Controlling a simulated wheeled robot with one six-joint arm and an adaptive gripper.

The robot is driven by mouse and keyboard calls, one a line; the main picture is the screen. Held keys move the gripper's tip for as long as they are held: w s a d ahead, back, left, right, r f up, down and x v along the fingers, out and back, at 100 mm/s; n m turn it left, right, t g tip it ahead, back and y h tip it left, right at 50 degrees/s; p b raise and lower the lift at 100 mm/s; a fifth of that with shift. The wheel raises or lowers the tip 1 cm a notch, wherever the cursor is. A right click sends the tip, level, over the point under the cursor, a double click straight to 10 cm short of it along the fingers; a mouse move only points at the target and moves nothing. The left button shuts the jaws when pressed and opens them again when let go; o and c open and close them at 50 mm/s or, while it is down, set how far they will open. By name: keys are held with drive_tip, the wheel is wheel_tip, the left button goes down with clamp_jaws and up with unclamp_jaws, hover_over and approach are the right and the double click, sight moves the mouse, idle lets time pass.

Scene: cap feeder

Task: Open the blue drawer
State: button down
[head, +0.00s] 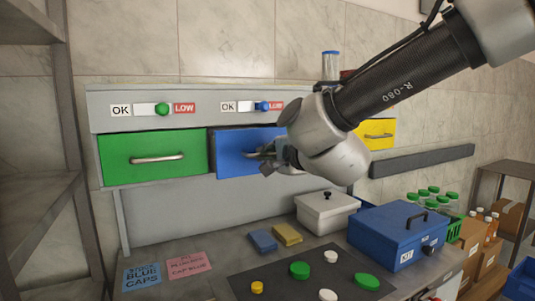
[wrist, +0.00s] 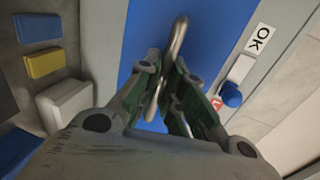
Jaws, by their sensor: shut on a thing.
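The blue drawer (head: 233,143) sits in the grey cabinet, right of the green drawer; its right part is hidden behind my arm. Its front looks flush or nearly flush with the cabinet. In the wrist view the blue drawer front (wrist: 215,25) fills the middle, with its metal handle (wrist: 179,38) running between my fingers. My gripper (head: 268,158) is at the handle, and in the wrist view my gripper (wrist: 167,78) is shut on it. Part of the handle is hidden by the fingers.
A green drawer (head: 120,160) is at the left and a yellow drawer (head: 380,128) at the right. A white lidded box (head: 325,215) and blue case (head: 385,240) stand on the counter below. A dark mat (head: 255,275) holds several caps.

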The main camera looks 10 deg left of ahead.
drive_tip(key=f+v, duration=0.1)
drive_tip(key=v, duration=0.7)
drive_tip(key=shift+s+d+f, duration=0.15)
drive_tip(key=shift+s+f, duration=0.1)
drive_tip(key=c, duration=1.5)
unclamp_jaws()
drive_tip(key=v, duration=1.2)
